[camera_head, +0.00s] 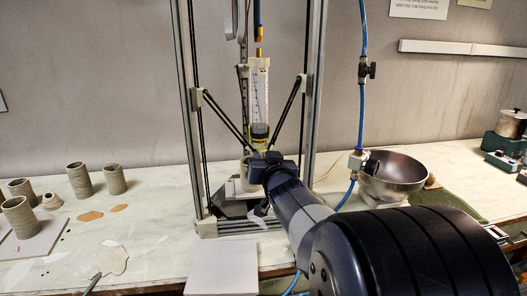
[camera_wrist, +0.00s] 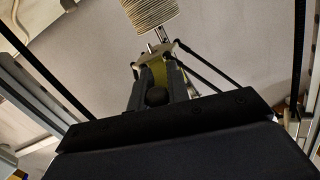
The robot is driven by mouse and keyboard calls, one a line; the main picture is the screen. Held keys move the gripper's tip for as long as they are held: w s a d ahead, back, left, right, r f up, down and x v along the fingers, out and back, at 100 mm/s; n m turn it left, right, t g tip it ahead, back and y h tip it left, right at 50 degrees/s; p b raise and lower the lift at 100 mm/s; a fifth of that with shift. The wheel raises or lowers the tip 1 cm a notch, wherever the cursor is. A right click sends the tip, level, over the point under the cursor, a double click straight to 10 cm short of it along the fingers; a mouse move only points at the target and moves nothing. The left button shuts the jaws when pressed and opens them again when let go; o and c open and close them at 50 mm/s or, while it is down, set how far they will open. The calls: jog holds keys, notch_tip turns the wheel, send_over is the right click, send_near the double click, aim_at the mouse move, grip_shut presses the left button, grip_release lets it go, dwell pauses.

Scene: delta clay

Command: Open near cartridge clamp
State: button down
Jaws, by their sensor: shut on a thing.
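The clear cartridge (camera_head: 259,90) with printed marks stands upright in the middle of the delta printer's frame. Its lower end has a dark band and a pale, yellowish holder. My gripper (camera_head: 268,158) reaches in from the front, just below that lower end, and its dark body hides much of what it holds. In the wrist view my gripper (camera_wrist: 158,70) is shut on a small yellow-olive part (camera_wrist: 159,74), which appears to be the near cartridge clamp. A pale plate with thin metal pins shows just beyond the fingertips. Whether the clamp is open cannot be told.
Printer posts (camera_head: 190,110) and black diagonal rods flank my arm closely. A ribbed clay pot (camera_wrist: 152,12) shows past the fingertips. A steel bowl (camera_head: 392,174) and blue hose (camera_head: 362,100) are right. Several clay cups (camera_head: 79,180) stand left; a pale board (camera_head: 222,268) lies in front.

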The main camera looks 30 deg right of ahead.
jog(key=r+p, duration=0.1)
jog(key=p, duration=0.1)
jog(key=shift+g+p, duration=0.4)
jog(key=shift+f, duration=0.2)
jog(key=c, duration=1.3)
grip_release()
jog(key=shift+c, duration=0.2)
jog(key=p+v, duration=0.2)
jog(key=v, duration=0.8)
jog(key=shift+s, duration=0.35)
jog(key=shift+w, duration=0.1)
